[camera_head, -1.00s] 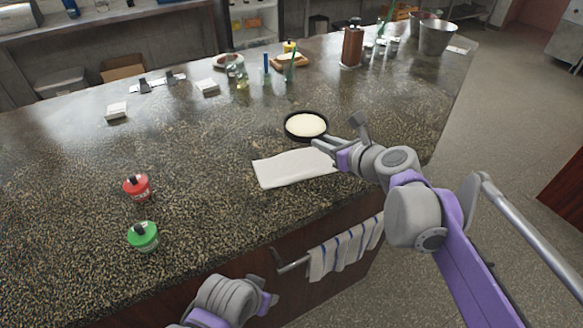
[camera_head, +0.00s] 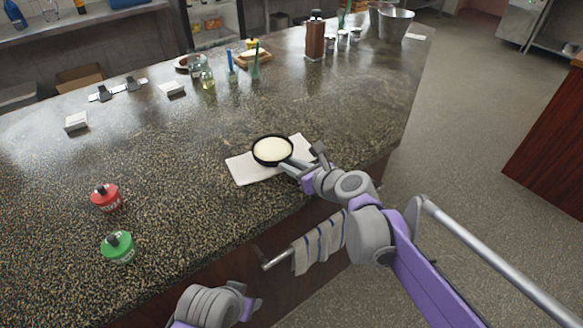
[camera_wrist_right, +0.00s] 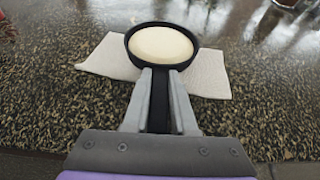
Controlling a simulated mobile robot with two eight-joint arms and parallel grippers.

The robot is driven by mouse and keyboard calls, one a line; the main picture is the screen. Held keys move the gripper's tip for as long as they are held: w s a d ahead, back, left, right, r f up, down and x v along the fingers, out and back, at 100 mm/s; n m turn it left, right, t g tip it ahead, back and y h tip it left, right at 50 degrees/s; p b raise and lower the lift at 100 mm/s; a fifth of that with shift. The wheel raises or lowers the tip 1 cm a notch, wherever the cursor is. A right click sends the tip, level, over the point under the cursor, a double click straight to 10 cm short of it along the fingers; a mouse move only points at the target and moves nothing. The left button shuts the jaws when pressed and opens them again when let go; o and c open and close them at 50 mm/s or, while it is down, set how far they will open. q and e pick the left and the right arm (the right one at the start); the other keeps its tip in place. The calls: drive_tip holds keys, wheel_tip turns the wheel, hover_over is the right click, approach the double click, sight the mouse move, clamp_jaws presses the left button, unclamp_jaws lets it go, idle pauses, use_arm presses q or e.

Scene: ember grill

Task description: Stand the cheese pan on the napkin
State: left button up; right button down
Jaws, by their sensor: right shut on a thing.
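The cheese pan (camera_head: 272,150) is a small black pan with a pale round filling. In the head view it overlaps the white napkin (camera_head: 243,172), which lies flat near the counter's front edge. In the right wrist view the pan (camera_wrist_right: 162,46) is in front of the napkin (camera_wrist_right: 208,76), which shows on both sides of it. I cannot tell whether the pan touches the napkin or is just above it. My right gripper (camera_head: 296,166) is shut on the pan's handle; its fingers (camera_wrist_right: 160,95) flank the dark handle. My left gripper (camera_head: 253,303) is low by the counter front, empty-looking, its jaws unclear.
A red-lidded jar (camera_head: 107,197) and a green-lidded jar (camera_head: 118,247) stand at the left on the dark counter (camera_head: 180,200). A striped towel (camera_head: 320,243) hangs on a rail at the front.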

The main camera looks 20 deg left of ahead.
drive_tip(key=shift+f, duration=0.25)
drive_tip(key=shift+f+b, duration=0.35)
drive_tip(key=shift+f, duration=0.25)
drive_tip(key=c, duration=0.7)
unclamp_jaws()
